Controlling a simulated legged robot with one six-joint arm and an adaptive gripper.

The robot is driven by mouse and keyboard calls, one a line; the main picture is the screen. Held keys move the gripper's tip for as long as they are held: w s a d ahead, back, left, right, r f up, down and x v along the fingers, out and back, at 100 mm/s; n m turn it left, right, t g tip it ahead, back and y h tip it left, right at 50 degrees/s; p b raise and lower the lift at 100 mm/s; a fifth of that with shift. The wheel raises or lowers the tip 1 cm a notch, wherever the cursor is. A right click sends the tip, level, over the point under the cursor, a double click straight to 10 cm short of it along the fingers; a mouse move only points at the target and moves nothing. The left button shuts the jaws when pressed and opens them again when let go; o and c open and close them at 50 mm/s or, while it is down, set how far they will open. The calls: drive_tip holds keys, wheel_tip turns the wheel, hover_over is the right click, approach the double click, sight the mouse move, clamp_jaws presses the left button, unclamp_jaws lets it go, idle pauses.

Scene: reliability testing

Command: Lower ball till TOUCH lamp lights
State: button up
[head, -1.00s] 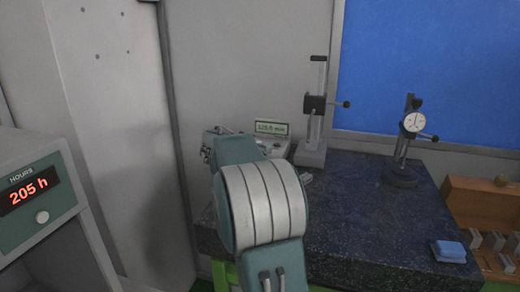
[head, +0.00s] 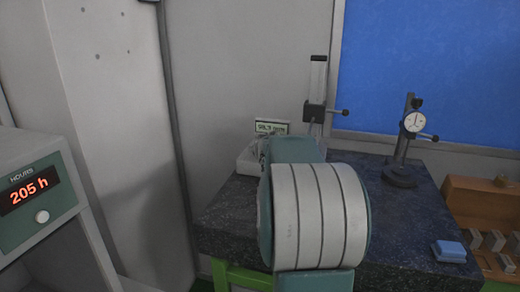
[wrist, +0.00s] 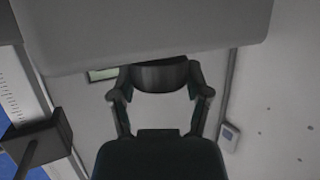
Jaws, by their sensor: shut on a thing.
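In the wrist view my gripper (wrist: 160,88) points away from the camera, its two fingers shut on a dark, rounded thing (wrist: 160,76). A ball cannot be made out, and a large pale grey block (wrist: 150,30) covers the top of this view. In the head view my own arm hides the gripper and what it holds. A readout box with a lit green display (head: 271,127) stands behind my arm on the dark granite table (head: 405,225). Its figure looks like fifty-something mm but is blurred. No TOUCH lamp can be made out.
A height stand (head: 317,95) rises just right of the readout; its scale and dark slider show at left in the wrist view (wrist: 35,145). A dial gauge stand (head: 412,125), a blue block (head: 449,250) and a wooden rack (head: 490,210) are further right. An hours display (head: 30,187) is left.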

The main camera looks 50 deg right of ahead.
drive_tip(key=n+t+y, duration=0.1)
drive_tip(key=n+y, duration=0.2)
drive_tip(key=n+t+y, duration=0.1)
drive_tip(key=n+y, duration=0.1)
drive_tip(key=y, duration=0.1)
drive_tip(key=shift+n, duration=0.4)
drive_tip(key=shift+y, duration=0.3)
drive_tip(key=o, duration=1.2)
drive_tip(key=shift+w+d, duration=0.1)
drive_tip(key=shift+w, duration=0.05)
drive_tip(key=shift+c, duration=0.2)
drive_tip(key=v, duration=0.7)
drive_tip(key=shift+s+f, duration=0.1)
drive_tip(key=shift+s, duration=0.15)
